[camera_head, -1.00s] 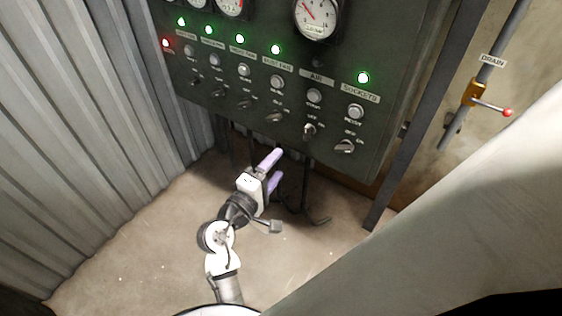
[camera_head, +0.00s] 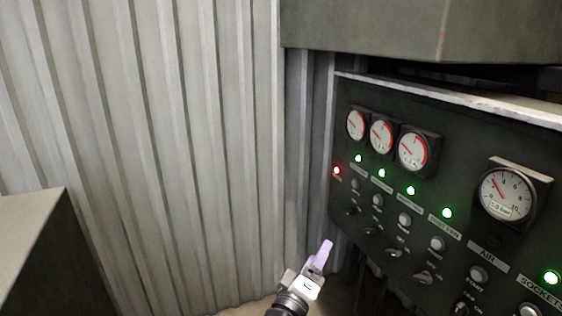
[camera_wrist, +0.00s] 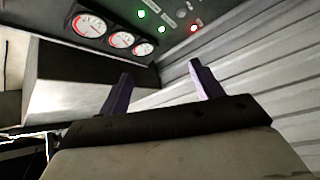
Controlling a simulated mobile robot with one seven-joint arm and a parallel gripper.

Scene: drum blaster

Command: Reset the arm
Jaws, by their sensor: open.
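My gripper (camera_head: 318,262) is at the bottom of the head view, in front of the lower left edge of the control panel. It has a white body and pale purple fingers. In the wrist view, the two purple fingers of my gripper (camera_wrist: 162,85) stand apart with nothing between them. The gripper is open and empty. It appears apart from the panel's knobs. Most of my arm is below the head view's lower edge.
A dark green control panel (camera_head: 465,130) with gauges, lit lamps, buttons and knobs fills the right side. Its red lamp (camera_head: 337,170) and several green lamps are lit. A corrugated metal wall (camera_head: 180,150) stands behind and left. A grey-green box (camera_head: 30,240) is at lower left.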

